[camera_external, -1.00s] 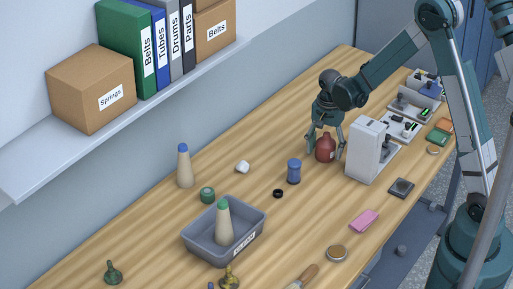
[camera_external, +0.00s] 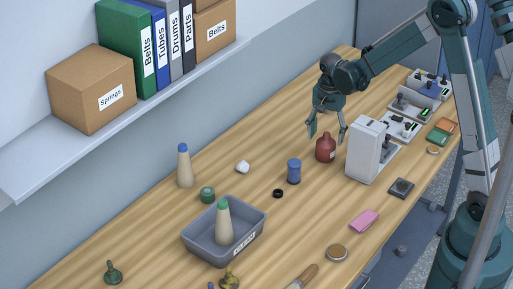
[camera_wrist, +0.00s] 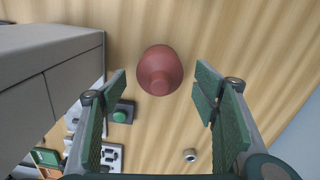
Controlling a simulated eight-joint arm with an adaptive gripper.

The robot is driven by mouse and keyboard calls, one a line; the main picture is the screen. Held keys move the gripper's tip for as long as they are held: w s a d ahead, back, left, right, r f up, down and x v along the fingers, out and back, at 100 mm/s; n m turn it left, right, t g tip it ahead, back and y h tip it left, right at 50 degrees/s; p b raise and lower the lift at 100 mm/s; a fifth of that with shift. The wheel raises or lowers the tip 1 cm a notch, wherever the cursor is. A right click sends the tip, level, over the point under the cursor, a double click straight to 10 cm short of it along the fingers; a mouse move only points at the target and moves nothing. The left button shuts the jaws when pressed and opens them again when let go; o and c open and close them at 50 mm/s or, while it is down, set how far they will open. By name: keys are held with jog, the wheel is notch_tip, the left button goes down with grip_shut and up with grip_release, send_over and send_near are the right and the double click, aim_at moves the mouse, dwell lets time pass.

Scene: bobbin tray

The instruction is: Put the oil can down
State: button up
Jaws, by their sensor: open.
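The red oil can (camera_external: 325,150) stands upright on the wooden bench, just left of the white and grey machine. In the wrist view the oil can (camera_wrist: 160,70) is seen from above, its narrow top towards the camera. My gripper (camera_external: 326,136) is open above it, with the fingertips at about the height of its neck. In the wrist view my gripper (camera_wrist: 161,84) has a finger on each side of the can, with a clear gap to both.
The machine (camera_external: 366,150) stands close to the right of my gripper. A blue spool (camera_external: 293,172) stands to the left. A grey tray (camera_external: 192,244) holds a cone with a green top. Bare bench lies behind the can; a wall shelf (camera_external: 150,105) is at upper left.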

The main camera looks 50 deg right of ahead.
jog(key=shift+r, duration=2.85)
jog(key=shift+r, duration=0.1)
jog(key=shift+s+a+r, duration=0.2)
jog(key=shift+a+r, duration=0.15)
jog(key=shift+r, duration=0.05)
jog(key=s+a+r+n+t+b, duration=0.3)
jog(key=s+a+r+n, duration=0.2)
jog(key=a+r, duration=0.3)
jog(key=s+a+n+t, duration=0.1)
jog(key=s+a+n, duration=0.2)
jog(key=s, duration=0.5)
jog(key=s+a+r+n+t+b, duration=0.1)
jog(key=s+a+n, duration=0.2)
jog(key=s, duration=0.5)
jog(key=s+a+r+n+t+b, duration=0.1)
jog(key=s+a+n+t, duration=0.1)
jog(key=s+n, duration=0.3)
jog(key=shift+s+a+r, duration=0.25)
jog(key=shift+s+a, duration=0.3)
jog(key=shift+s, duration=0.85)
